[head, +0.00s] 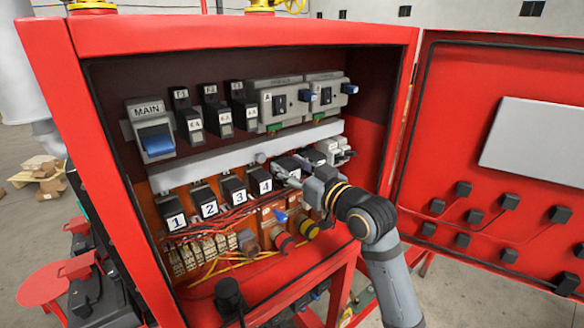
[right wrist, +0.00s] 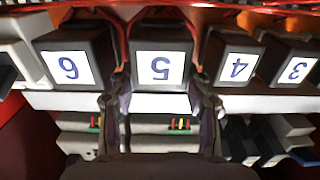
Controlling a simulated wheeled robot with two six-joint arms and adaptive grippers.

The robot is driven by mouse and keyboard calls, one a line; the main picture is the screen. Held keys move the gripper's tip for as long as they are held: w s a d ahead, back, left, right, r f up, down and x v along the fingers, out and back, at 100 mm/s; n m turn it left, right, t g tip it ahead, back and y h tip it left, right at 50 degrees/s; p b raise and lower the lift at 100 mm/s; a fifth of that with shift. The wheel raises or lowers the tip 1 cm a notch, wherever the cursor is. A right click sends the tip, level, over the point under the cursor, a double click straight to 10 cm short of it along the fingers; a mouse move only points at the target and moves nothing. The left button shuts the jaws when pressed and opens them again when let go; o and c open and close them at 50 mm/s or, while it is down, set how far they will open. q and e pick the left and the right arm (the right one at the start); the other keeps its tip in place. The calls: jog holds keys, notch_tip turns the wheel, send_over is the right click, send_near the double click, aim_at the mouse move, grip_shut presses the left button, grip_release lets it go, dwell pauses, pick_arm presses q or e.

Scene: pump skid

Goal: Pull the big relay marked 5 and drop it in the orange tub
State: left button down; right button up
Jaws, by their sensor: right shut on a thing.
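The big relay marked 5 (right wrist: 161,66) is a black block with a white label, upside down in the right wrist view. It sits in the lower relay row between relay 6 (right wrist: 68,67) and relay 4 (right wrist: 237,68). My right gripper (right wrist: 160,112) is shut on it, one finger on each side. In the head view my right gripper (head: 293,172) reaches into the cabinet from the right and hides most of relay 5. Relay 5 still appears in line with its neighbours. No orange tub shows, and my left gripper is out of view.
The red cabinet (head: 240,33) has its door (head: 500,190) open to the right. Relays 1 (head: 174,217), 2 (head: 207,205) and 3 (head: 236,192) stand left of the gripper. A grey duct (head: 225,158) runs above, with wiring and coloured knobs below.

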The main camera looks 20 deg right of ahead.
jog(key=shift+c, duration=0.8)
jog(key=shift+f, duration=0.1)
jog(key=shift+f, duration=0.2)
jog(key=shift+s, duration=0.15)
jog(key=shift+s+d, duration=0.25)
jog(key=shift+s, duration=0.3)
jog(key=shift+s+d, duration=0.25)
jog(key=shift+s, duration=0.15)
jog(key=shift+s+r, duration=0.2)
